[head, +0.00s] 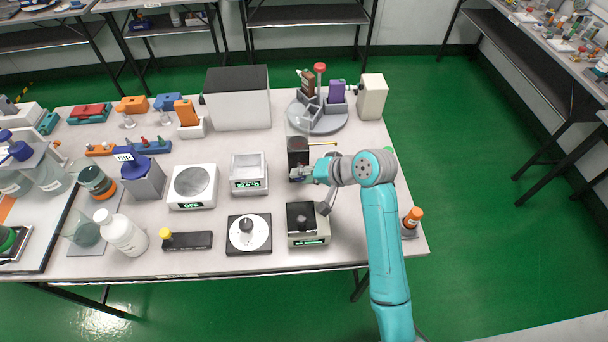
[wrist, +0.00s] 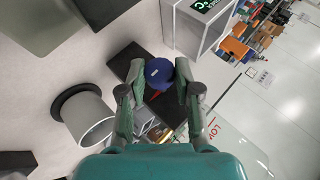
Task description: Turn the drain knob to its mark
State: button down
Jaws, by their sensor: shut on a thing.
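The blue drain knob (wrist: 158,73) shows in the wrist view, with a small pale mark on its face. My gripper (wrist: 160,80) has one finger on either side of the knob and is shut on it. A red line (wrist: 154,96) shows just below the knob; I cannot tell whether the knob lines up with it. In the head view, my gripper (head: 303,176) is at the front of a black upright device (head: 298,152) with a brass-coloured rod at its right. The knob is mostly hidden there by my gripper.
A white device with a green display (head: 249,174) stands to the left. A boxy device with a black top (head: 302,216) stands close in front. A grey round holder (head: 318,118) stands behind. An orange-capped bottle (head: 412,218) stands at the table's right edge.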

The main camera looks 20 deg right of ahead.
jog(key=n+g+h, duration=0.1)
jog(key=h, duration=0.4)
jog(key=a+n+g+h, duration=0.1)
jog(key=g+h, duration=0.1)
jog(key=h, duration=0.3)
jog(key=a+n+g+h, duration=0.1)
jog(key=n+g+h, duration=0.1)
jog(key=h, duration=0.3)
jog(key=shift+w+f, duration=0.1)
jog(key=shift+w, duration=0.15)
jog(key=shift+h, duration=0.4)
dwell(0.4)
jog(key=c, duration=0.8)
grip_release()
